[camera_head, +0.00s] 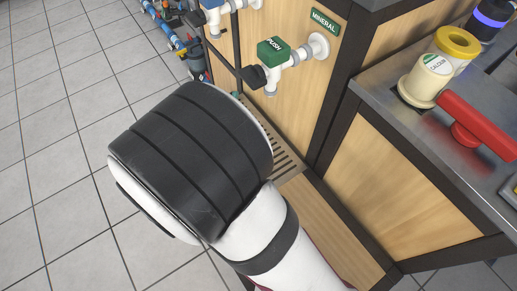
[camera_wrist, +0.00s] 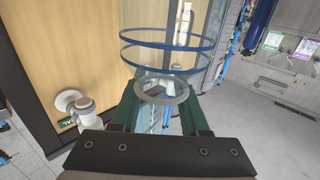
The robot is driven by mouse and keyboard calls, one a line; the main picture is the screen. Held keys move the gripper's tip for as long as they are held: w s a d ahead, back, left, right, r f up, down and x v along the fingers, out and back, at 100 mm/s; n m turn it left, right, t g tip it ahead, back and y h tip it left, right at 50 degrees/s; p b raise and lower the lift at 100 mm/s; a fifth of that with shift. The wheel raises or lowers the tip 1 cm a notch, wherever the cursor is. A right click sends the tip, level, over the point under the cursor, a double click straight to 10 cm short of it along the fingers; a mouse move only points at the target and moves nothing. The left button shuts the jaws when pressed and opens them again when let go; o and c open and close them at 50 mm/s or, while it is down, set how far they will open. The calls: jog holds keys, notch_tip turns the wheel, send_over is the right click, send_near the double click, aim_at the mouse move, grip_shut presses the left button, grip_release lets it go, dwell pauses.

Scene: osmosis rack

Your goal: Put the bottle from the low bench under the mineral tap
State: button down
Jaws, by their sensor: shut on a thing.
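My gripper (camera_wrist: 157,112) has green fingers and is shut on the clear bottle (camera_wrist: 165,50), which has blue rings, in the wrist view. The mineral tap (camera_head: 273,52), white with a green PUSH top, sits on the wooden panel beside the green MINERAL sign (camera_head: 325,21) in the head view. A slotted drain grate (camera_head: 284,162) lies below it. In the wrist view a white fitting (camera_wrist: 78,104) beside a green sign stands left of the bottle, apart from it in the picture. My arm hides my gripper and the bottle in the head view.
A wooden low bench (camera_head: 330,222) is partly behind my arm. A blue-topped tap (camera_head: 213,5) and blue pipework (camera_head: 178,42) are at upper left.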

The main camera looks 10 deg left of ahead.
jog(key=w+d+m+h, duration=0.3)
jog(key=w+d+h, duration=0.15)
jog(key=d, duration=0.55)
notch_tip(320, 180, down, 10)
jog(key=shift+s, duration=0.15)
jog(key=shift+d, duration=0.1)
jog(key=shift+c, duration=2)
grip_release()
jog(key=s+a, duration=0.2)
jog(key=s, duration=1)
jog(key=shift+a, duration=0.15)
jog(key=shift+r, duration=0.1)
